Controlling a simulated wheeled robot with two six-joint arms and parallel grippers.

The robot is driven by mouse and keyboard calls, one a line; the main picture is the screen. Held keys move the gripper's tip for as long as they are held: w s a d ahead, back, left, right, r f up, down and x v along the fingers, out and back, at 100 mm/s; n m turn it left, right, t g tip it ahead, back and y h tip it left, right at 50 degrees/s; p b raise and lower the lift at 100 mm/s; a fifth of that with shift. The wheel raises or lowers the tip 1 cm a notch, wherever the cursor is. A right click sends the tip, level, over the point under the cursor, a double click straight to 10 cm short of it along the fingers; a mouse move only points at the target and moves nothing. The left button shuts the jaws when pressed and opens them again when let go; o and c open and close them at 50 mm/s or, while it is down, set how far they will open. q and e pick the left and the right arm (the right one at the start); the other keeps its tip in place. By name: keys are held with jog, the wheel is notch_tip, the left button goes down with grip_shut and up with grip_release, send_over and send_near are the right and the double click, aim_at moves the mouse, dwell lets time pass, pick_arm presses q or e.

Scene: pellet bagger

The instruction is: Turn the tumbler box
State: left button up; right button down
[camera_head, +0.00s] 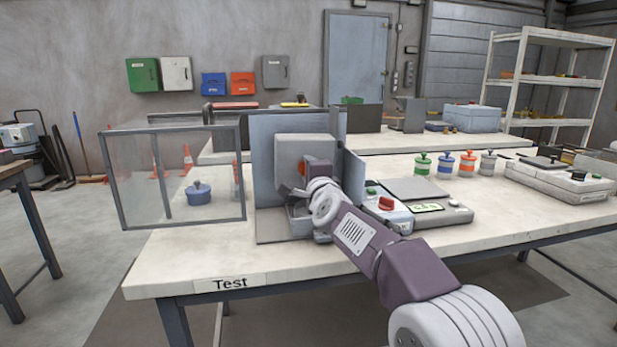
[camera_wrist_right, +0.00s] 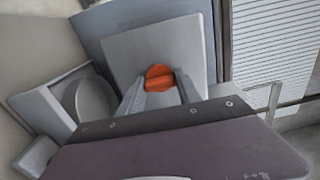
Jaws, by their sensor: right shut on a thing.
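The tumbler box (camera_head: 303,149) is a light grey box with an orange-red knob (camera_head: 302,168) on its front, inside a grey-walled machine on the Test table. In the right wrist view the box's flat grey face (camera_wrist_right: 140,48) fills the upper middle, with the knob (camera_wrist_right: 158,72) on it. My right gripper (camera_wrist_right: 160,84) is shut on the knob, one finger on each side. In the head view my wrist partly hides the knob and the box's lower part. My left gripper is in neither view.
A clear framed guard door (camera_head: 240,190) stands open at the machine's left, with a blue lidded pot (camera_head: 198,194) seen through it. A control unit with a red button (camera_head: 386,203) and a display is close on the right. Several coloured jars stand behind it. The table's front strip is clear.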

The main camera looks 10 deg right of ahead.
jog(key=m+b, duration=0.1)
jog(key=m, duration=0.2)
jog(key=shift+f+m, duration=0.1)
jog(key=shift+m, duration=2)
jog(key=shift+b, duration=0.3)
jog(key=c, duration=0.8)
grip_release()
jog(key=shift+c, duration=0.2)
